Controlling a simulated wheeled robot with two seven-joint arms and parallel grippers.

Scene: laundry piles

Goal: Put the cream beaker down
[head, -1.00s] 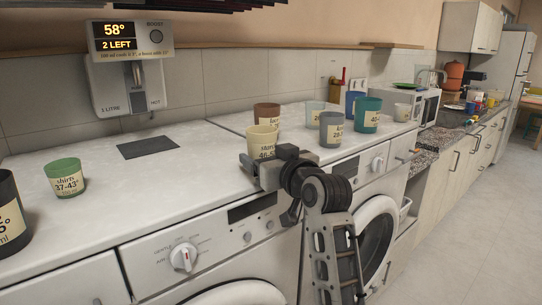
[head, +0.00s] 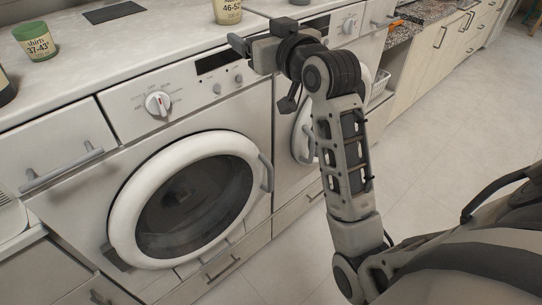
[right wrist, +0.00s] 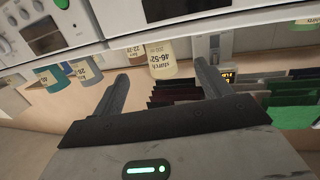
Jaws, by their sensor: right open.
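The cream beaker (head: 228,10) with a "46-52" label stands on the white worktop near its front edge, cut by the top of the head view. In the right wrist view the cream beaker (right wrist: 161,60) shows beyond the fingertips, in line with the gap between them. My right gripper (head: 242,42) is in front of the worktop edge, a little apart from the beaker. Its two fingers (right wrist: 160,75) are spread, with nothing held between them. My left gripper is not in view.
A green beaker (head: 35,42) and a dark grey pad (head: 114,12) are on the worktop to the left. Teal (right wrist: 46,78), grey-blue (right wrist: 86,71) and brown (right wrist: 136,52) beakers stand near the cream one. A washing machine door (head: 190,200) is below. The floor at right is clear.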

